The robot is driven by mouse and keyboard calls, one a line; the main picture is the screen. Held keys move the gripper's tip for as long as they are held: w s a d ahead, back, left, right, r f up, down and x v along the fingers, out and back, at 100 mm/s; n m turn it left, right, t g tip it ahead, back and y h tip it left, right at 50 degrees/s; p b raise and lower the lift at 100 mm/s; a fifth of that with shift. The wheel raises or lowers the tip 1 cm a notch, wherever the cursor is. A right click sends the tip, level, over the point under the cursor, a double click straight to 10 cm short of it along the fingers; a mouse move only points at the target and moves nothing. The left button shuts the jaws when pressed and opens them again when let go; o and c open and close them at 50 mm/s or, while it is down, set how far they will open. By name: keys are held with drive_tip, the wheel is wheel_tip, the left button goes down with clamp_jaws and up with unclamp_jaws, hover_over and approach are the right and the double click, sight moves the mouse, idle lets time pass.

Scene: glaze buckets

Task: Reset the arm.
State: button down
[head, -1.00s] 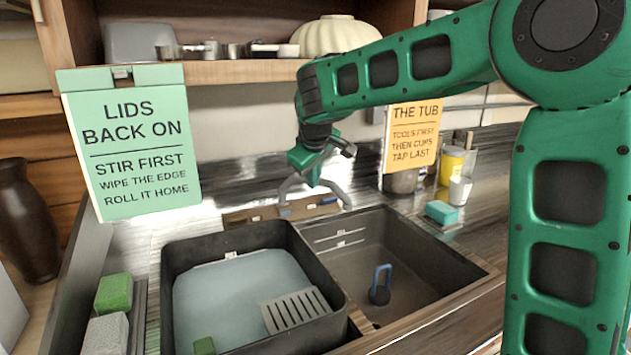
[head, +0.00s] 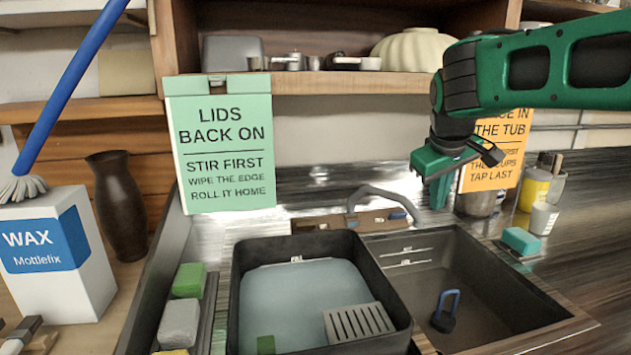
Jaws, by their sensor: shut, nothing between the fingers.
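My green arm reaches in from the right of the head view. My gripper (head: 446,190) hangs from its end, above the back of the sink near the tap (head: 380,194). The gripper points down and holds nothing. Its fingers look close together.
A black tub (head: 245,290) of pale liquid with a slotted grey plate (head: 358,321) stands left of the open basin (head: 490,285). A blue-handled plug (head: 445,311) sits in the basin. A green sign (head: 222,150), a WAX box (head: 60,255) and a dark vase (head: 122,203) stand left.

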drive_tip(key=s+d+f+m+g, duration=0.25)
drive_tip(key=s+d+f, duration=0.3)
drive_tip(key=s, duration=0.35)
drive_tip(key=s+d+f+m+g, duration=0.1)
drive_tip(key=s+d+f+m, duration=0.25)
drive_tip(key=s+d, duration=0.4)
drive_tip(key=s+a+f+m+y, duration=0.1)
drive_tip(key=s+f+m, duration=0.1)
drive_tip(key=s+f, duration=0.2)
drive_tip(key=s+a+f+m+g+y, duration=0.1)
drive_tip(key=s+f, duration=0.2)
drive_tip(key=s, duration=0.8)
drive_tip(key=shift+f+m+y, duration=0.3)
drive_tip(key=shift+f+m, duration=0.1)
drive_tip(key=shift+w+f+g, duration=0.25)
drive_tip(key=shift+w, duration=0.3)
